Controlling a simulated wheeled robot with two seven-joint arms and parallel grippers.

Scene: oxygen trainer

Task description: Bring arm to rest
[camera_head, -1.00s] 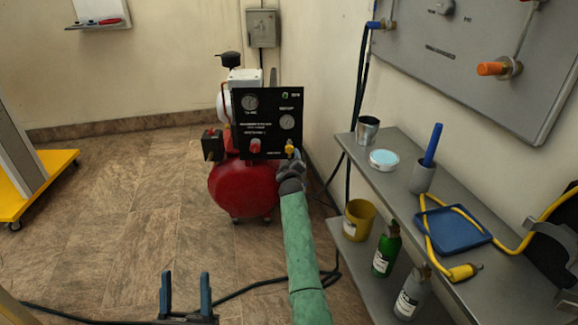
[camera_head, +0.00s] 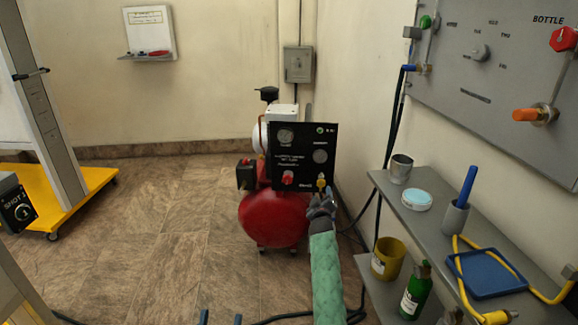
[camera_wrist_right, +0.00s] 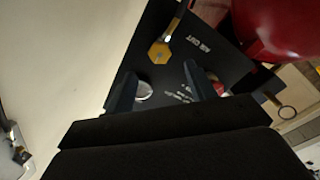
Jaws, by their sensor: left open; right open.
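My right arm, in a green sleeve (camera_head: 326,275), reaches forward to the red compressor (camera_head: 272,218) with its black gauge panel (camera_head: 300,155). My right gripper (camera_head: 322,203) is at the panel's lower right, just below a yellow fitting (camera_head: 321,183). In the right wrist view its two dark fingers (camera_wrist_right: 160,88) are apart, with nothing held between them. The yellow hexagonal fitting (camera_wrist_right: 158,53) lies just beyond the fingertips, beside the words "AIR OUT". I cannot tell whether the fingers touch the panel.
A grey shelf (camera_head: 408,192) on the right carries a metal cup (camera_head: 400,168), a blue tray (camera_head: 487,274) and a yellow hose (camera_head: 538,294). A yellow bucket (camera_head: 388,259) and green bottle (camera_head: 416,290) stand below. The floor left of the compressor is clear.

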